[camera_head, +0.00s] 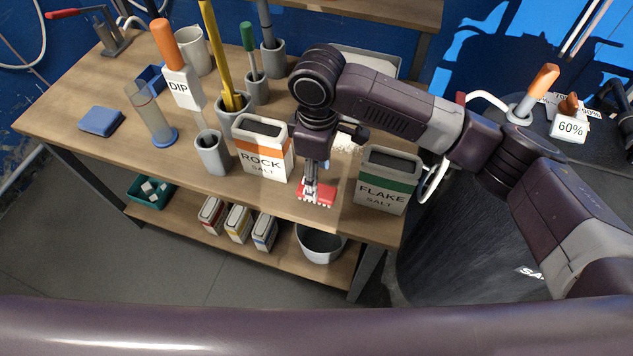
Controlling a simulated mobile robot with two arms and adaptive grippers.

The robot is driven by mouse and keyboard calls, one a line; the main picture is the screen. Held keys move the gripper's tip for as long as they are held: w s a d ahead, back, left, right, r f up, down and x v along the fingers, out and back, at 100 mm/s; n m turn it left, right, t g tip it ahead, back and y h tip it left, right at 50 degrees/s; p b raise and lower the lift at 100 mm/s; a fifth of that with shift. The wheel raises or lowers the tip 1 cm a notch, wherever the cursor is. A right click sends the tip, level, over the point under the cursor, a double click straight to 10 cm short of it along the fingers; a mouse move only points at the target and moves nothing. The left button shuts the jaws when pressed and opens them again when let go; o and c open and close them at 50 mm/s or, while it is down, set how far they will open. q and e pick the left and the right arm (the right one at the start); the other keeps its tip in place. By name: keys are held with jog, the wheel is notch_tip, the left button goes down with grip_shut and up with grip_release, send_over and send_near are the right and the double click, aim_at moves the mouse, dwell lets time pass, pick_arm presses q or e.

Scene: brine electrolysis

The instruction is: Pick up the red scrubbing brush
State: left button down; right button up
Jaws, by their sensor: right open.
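The red scrubbing brush (325,192) lies on the wooden table top near its front edge, with its pale bristles showing along the front. It sits between the rock salt box and the flake salt box. My right gripper (311,190) points down at the brush from above and is open. Its fingers overlap the left part of the brush in the picture; I cannot tell whether they touch it. My left gripper is not in view.
The rock salt box (263,148) stands close on the left and the flake salt box (386,181) close on the right. A lower shelf (190,236) holds small boxes and a bucket (319,243).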

jog(key=f, duration=0.2)
jog(key=f+p, duration=0.1)
jog(key=shift+s, duration=0.25)
notch_tip(320, 180, down, 2)
jog(key=shift+w+a+f, duration=0.1)
jog(key=shift+w+f, duration=0.05)
jog(key=shift+f, duration=0.35)
jog(key=shift+c, duration=1.8)
jog(key=c, duration=0.9)
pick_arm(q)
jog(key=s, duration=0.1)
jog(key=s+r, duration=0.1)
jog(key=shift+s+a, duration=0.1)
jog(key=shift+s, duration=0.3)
pick_arm(e)
jog(key=shift+r, duration=0.1)
